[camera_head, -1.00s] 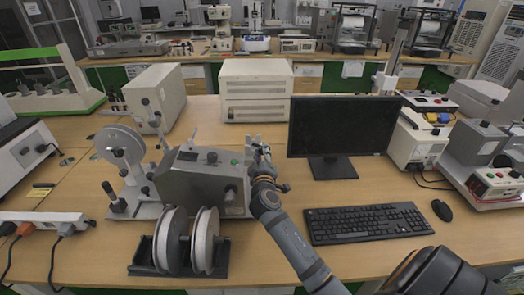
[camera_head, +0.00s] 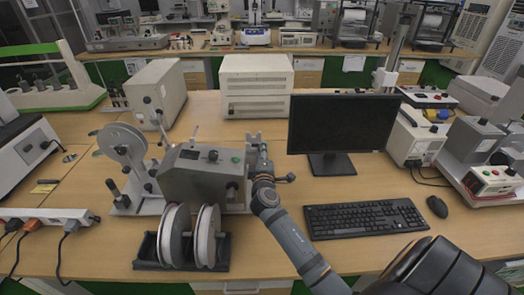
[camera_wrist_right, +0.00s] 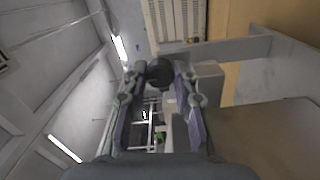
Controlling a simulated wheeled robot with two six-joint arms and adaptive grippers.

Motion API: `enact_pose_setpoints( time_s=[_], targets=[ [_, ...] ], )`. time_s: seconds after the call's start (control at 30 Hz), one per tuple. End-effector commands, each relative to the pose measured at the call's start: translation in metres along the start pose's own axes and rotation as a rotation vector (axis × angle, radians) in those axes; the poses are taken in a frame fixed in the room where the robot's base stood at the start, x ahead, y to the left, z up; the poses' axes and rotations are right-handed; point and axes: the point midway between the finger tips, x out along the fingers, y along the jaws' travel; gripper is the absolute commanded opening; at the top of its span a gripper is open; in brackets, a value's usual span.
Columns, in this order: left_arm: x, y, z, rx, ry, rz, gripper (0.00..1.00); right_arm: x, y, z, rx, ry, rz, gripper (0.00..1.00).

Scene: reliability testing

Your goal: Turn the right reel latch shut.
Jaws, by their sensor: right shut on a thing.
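The grey reel machine (camera_head: 203,186) stands on the wooden bench, with a small screen and a green button on top. My right gripper (camera_head: 257,150) is at the machine's right side, near its back edge. In the right wrist view its two fingers are closed around a dark round knob (camera_wrist_right: 160,71), which appears to be the right reel latch. In the head view the gripper hides most of this latch, so its exact angle cannot be told. My left gripper is not in view.
Two reels (camera_head: 207,237) stand in a black holder in front of the machine. A large reel (camera_head: 122,146) is at its left. A monitor (camera_head: 342,122), keyboard (camera_head: 368,217) and mouse (camera_head: 437,206) are to the right. A beige cabinet (camera_head: 256,86) stands behind.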

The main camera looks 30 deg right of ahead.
Motion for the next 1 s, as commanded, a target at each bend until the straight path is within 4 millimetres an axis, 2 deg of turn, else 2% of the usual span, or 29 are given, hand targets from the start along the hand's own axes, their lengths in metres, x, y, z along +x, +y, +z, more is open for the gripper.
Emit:
enact_pose_setpoints(
  time_s=[0.3,0.33,0.47,0.83,1.0],
  targets=[
    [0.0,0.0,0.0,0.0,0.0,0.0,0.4,0.0,-0.001,0.0,-0.002,0.0,-0.001,0.0],
    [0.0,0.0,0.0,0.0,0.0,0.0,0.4,0.0,-0.001,0.0,-0.002,0.0,-0.001,0.31],
    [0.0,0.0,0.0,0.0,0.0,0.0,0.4,0.0,-0.001,0.0,-0.002,0.0,-0.001,0.49],
    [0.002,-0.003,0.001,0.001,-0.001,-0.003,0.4,0.0,-0.002,0.0,0.018,0.0,-0.001,0.5],
    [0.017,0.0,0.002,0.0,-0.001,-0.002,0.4,0.0,-0.005,0.001,0.223,0.001,0.001,0.5]
  ],
)
